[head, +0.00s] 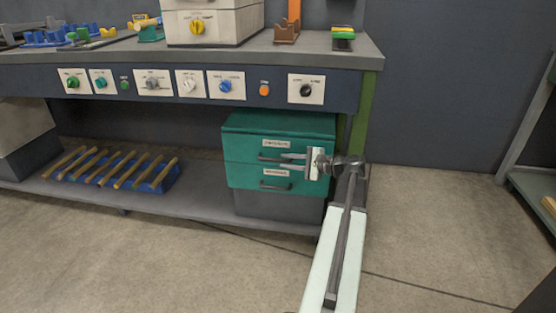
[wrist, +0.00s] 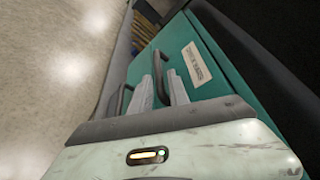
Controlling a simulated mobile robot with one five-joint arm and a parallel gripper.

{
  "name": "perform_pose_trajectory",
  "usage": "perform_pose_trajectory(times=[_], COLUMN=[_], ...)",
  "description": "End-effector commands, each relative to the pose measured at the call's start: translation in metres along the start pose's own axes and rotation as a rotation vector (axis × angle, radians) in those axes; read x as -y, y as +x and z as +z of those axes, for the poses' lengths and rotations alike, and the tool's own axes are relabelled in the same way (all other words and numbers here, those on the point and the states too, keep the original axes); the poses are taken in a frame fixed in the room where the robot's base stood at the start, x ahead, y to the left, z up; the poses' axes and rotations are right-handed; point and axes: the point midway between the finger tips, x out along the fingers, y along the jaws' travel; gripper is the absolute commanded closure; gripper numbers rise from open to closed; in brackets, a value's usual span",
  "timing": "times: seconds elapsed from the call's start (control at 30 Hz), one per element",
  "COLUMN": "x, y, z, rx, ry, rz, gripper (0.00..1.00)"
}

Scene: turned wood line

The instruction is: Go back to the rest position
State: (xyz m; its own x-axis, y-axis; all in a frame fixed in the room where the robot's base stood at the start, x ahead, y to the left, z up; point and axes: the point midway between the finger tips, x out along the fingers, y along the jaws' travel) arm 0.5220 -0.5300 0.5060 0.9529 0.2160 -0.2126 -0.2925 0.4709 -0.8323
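My gripper (head: 284,161) is in front of the teal drawer cabinet (head: 235,150), near the right end of the upper drawer's handle (head: 265,157). In the wrist view my gripper (wrist: 163,66) reaches toward the teal drawer fronts (wrist: 215,80), with a dark handle (wrist: 122,100) to the left of the fingers. Whether a finger touches a handle I cannot tell. Both drawers look shut. The lower drawer's handle (head: 275,186) is below my gripper.
A workbench (head: 330,50) with a row of switches stands above the cabinet. A blue rack (head: 160,181) with several wooden sticks lies on the lower shelf (head: 190,205). A green bench leg (head: 362,115) is close to my arm. Open floor (head: 430,230) lies to the right.

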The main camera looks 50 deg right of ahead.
Motion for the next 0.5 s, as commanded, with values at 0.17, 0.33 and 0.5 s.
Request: perform_pose_trajectory(times=[0.17, 0.33, 0.5], x=[0.001, 0.000, 0.000], y=[-0.025, -0.028, -0.028], z=[0.001, 0.000, 0.000], rx=[-0.001, 0.001, 0.001], ry=[0.000, 0.000, 0.000], rz=[-0.001, 0.000, 0.000], gripper=[0.78, 0.78, 0.78])
